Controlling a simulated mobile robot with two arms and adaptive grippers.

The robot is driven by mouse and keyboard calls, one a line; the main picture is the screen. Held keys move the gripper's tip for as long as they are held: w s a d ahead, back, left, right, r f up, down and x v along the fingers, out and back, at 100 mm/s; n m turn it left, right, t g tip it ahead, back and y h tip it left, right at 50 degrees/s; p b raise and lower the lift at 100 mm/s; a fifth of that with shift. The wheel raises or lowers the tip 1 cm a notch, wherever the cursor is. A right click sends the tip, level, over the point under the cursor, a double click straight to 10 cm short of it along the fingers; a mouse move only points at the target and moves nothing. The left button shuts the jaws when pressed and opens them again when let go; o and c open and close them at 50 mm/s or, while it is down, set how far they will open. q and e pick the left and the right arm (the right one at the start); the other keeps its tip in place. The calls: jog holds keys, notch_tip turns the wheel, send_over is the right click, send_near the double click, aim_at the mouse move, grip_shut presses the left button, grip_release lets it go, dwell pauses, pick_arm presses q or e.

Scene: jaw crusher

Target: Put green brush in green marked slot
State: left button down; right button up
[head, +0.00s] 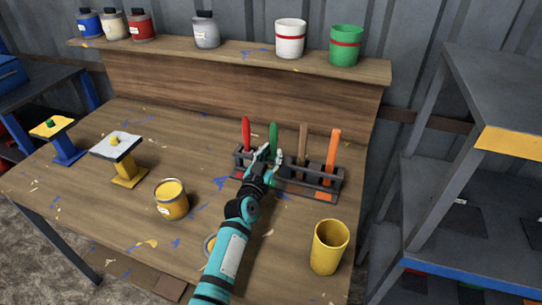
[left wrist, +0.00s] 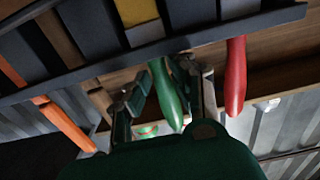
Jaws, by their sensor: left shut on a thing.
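The green brush (head: 273,136) stands handle up at the dark slotted rack (head: 324,193), between the red brush (head: 246,133) and the brown brush (head: 303,143). My left gripper (head: 267,157) reaches over the rack's front and is shut on the green handle. In the left wrist view the green handle (left wrist: 166,92) lies between the two fingers (left wrist: 170,98), which look close around it. The brush's lower end is hidden by the rack and gripper. My right gripper is in neither view.
An orange brush (head: 332,157) stands at the rack's right end. A yellow cup (head: 329,247) and a yellow paint can (head: 171,200) stand nearer. Paint pots, including a green one (head: 346,45), line the back shelf. Grey shelving (head: 490,100) stands right of the table.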

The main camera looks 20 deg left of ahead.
pick_arm(q)
jog(key=c, duration=1.1)
grip_release()
jog(key=shift+f, duration=0.1)
jog(key=shift+r, duration=0.25)
jog(key=s, duration=1.2)
jog(key=shift+a, duration=0.15)
jog(key=shift+f, duration=0.1)
